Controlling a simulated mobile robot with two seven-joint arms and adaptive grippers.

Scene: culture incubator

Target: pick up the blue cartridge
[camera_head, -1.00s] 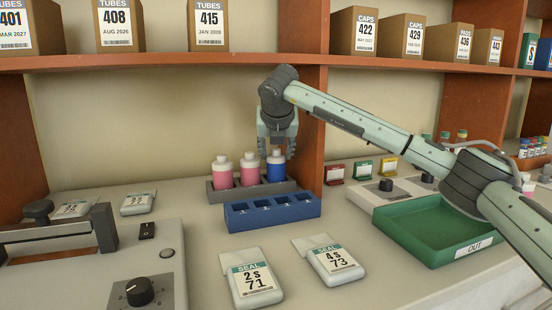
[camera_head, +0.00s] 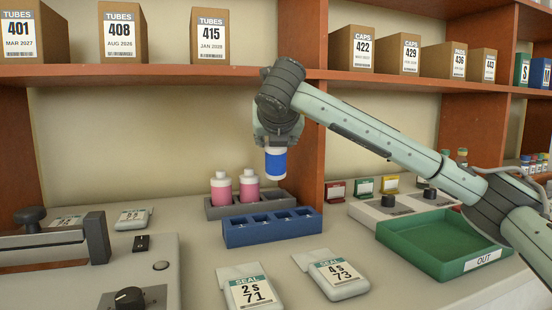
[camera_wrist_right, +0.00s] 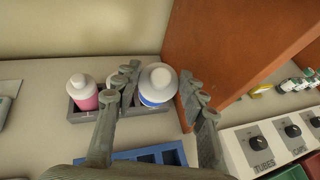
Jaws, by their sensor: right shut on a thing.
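The blue cartridge (camera_head: 275,164), a blue bottle with a white top, hangs above the right end of the grey rack (camera_head: 225,211). My right gripper (camera_head: 275,143) is shut on its top and holds it about upright. In the right wrist view the cartridge (camera_wrist_right: 157,86) sits between the two fingers of my right gripper (camera_wrist_right: 158,92). Two pink cartridges stand in the grey rack, one at the left (camera_head: 221,189) and one in the middle (camera_head: 249,187). My left gripper is not in view.
An empty blue rack (camera_head: 272,228) stands in front of the grey one. Two seal packs, one left (camera_head: 247,289) and one right (camera_head: 333,275), lie nearer. A green OUT tray (camera_head: 440,247) is at the right. A brown upright panel (camera_wrist_right: 215,50) is close beside the right gripper.

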